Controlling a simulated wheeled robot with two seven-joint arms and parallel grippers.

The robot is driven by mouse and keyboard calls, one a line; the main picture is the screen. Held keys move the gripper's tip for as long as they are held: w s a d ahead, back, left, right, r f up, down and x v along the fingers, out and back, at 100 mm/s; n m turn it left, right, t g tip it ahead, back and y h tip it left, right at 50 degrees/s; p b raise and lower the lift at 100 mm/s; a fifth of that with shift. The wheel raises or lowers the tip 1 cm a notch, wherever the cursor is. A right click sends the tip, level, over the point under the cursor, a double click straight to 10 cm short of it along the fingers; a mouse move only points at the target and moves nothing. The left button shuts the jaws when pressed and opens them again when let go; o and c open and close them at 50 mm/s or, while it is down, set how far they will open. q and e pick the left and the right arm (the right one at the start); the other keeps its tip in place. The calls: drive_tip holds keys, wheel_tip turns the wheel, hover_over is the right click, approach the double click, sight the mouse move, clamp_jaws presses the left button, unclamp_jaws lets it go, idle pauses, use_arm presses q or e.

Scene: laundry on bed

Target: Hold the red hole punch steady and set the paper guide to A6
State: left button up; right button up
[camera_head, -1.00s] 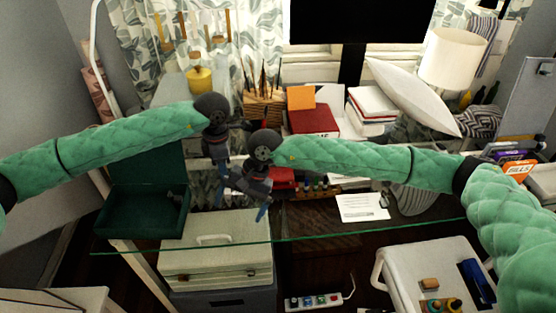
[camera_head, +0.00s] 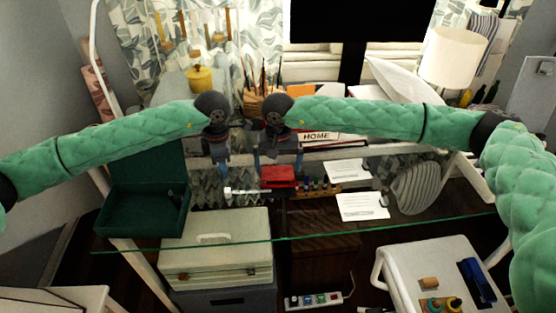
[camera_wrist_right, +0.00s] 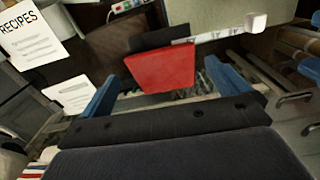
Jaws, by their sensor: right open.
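The red hole punch (camera_head: 278,176) lies on the glass desk, with its pale paper guide (camera_head: 243,192) sticking out to the left. My right gripper (camera_head: 278,164) is open above and behind the punch. In the right wrist view the punch (camera_wrist_right: 162,68) shows between and beyond the blue fingers of my right gripper (camera_wrist_right: 164,90), with nothing held. The guide's white end (camera_wrist_right: 256,22) shows there at upper right. My left gripper (camera_head: 223,172) points down behind and left of the guide, apart from it; its finger gap is unclear. The guide's size marks are too small to read.
Several small bottles (camera_head: 318,185) stand just right of the punch. Printed cards (camera_head: 362,207) lie further right. A green open box (camera_head: 145,210) is at left. Books (camera_head: 320,137) and a pencil holder (camera_head: 262,105) stand behind my grippers.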

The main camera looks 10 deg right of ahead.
wheel_tip(320, 180, down, 6)
drive_tip(key=shift+r, duration=0.15)
use_arm(q)
drive_tip(key=shift+o, duration=0.4)
use_arm(e)
drive_tip(key=c, duration=1)
use_arm(q)
drive_tip(key=n+t, duration=0.5)
drive_tip(key=n, duration=1)
approach(227, 192)
drive_tip(key=shift+n+g, duration=0.3)
drive_tip(key=shift+n, duration=0.1)
drive_tip(key=x, duration=0.9)
drive_tip(key=shift+w, duration=0.4)
